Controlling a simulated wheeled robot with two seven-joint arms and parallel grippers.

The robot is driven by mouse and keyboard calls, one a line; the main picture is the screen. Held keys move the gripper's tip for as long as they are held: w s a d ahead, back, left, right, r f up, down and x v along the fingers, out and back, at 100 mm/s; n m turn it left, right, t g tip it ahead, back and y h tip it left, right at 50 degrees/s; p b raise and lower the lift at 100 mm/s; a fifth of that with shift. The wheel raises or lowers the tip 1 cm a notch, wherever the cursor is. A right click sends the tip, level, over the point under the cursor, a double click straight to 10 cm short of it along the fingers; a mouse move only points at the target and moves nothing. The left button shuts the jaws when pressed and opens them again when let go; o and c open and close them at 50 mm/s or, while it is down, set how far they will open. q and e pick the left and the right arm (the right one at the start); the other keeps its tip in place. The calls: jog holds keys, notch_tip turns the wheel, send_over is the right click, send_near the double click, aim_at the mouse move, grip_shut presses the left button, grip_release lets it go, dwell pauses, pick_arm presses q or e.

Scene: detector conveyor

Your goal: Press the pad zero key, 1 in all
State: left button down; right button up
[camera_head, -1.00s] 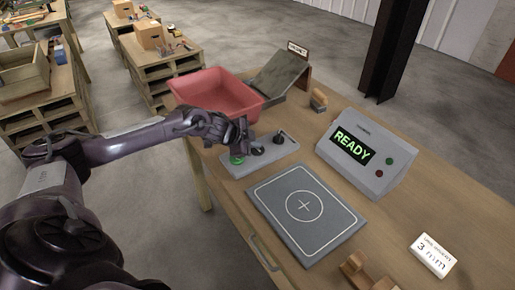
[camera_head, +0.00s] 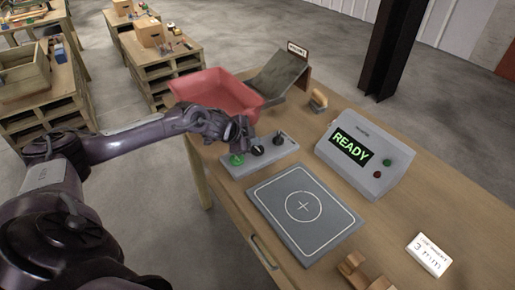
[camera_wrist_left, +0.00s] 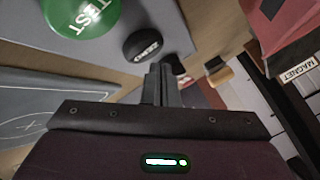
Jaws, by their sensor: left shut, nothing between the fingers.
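A light grey button panel (camera_head: 235,170) lies on the bench in front of the red bin. It carries a green key (camera_head: 237,160) and a black round key (camera_head: 258,151). In the left wrist view the green key (camera_wrist_left: 82,12) reads TEST, and the black key (camera_wrist_left: 143,44) has a small white label, hard to read, that looks like ZERO. My left gripper (camera_head: 246,143) is shut and empty, with its fingertips above the panel close to the black key. In the wrist view the fingers (camera_wrist_left: 160,75) point just beside the black key; contact cannot be told. My right gripper is out of view.
A black-knobbed switch (camera_head: 280,139) stands at the panel's right end. A dark pad with a crosshair (camera_head: 320,237) lies in front. A console (camera_head: 378,179) shows READY. The red bin (camera_head: 207,101), a ramp (camera_head: 277,75) and a 3 mm card (camera_head: 430,254) are nearby.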

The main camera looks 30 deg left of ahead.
aim_at(254, 150)
pick_arm(q)
notch_tip(254, 150, up, 5)
jog(key=p, duration=0.4)
jog(key=shift+f, duration=0.1)
dwell(0.7)
